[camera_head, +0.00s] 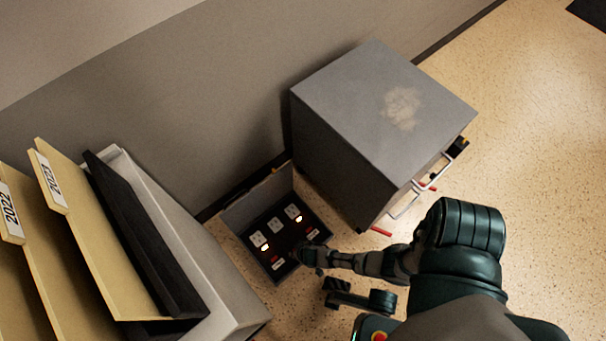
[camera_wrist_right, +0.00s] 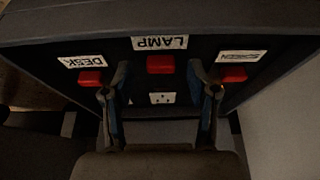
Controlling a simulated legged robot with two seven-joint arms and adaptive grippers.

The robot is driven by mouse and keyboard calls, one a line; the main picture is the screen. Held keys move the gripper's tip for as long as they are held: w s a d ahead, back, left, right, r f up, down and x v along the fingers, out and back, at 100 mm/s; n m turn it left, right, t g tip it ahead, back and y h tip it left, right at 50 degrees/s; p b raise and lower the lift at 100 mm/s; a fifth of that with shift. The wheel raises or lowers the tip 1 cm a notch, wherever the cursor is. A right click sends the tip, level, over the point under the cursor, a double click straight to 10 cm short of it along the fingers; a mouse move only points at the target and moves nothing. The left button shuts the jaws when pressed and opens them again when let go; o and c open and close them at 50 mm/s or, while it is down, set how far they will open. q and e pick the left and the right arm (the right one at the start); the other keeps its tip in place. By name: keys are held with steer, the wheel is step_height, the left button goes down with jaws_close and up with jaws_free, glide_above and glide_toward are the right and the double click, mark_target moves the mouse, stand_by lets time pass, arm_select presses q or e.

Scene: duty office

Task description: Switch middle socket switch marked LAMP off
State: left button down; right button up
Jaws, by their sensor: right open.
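The socket box (camera_head: 255,213) sits on the floor between two cabinets in the head view. It has a row of three white sockets with red switches. In the right wrist view, the red switch under the LAMP label (camera_wrist_right: 173,43) is the middle one (camera_wrist_right: 160,64). A red switch marked DESK (camera_wrist_right: 90,78) is on its left and another red switch (camera_wrist_right: 233,73) on its right. My right gripper (camera_wrist_right: 160,85) is open, its fingers either side of the LAMP switch in the picture; contact cannot be told. In the head view it (camera_head: 302,254) covers part of the switch row. My left gripper is not in view.
A grey cabinet (camera_head: 365,90) with handles stands right of the box. A light unit with upright folders (camera_head: 90,240) stands at the left. A wall (camera_head: 190,120) rises behind. Two lights (camera_head: 264,247) (camera_head: 298,219) glow by the outer sockets. Open floor (camera_head: 540,120) lies at the right.

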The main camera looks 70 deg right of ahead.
steer(key=v, duration=1)
steer(key=shift+a+r, duration=0.2)
steer(key=shift+r, duration=0.1)
steer(key=shift+s, duration=0.15)
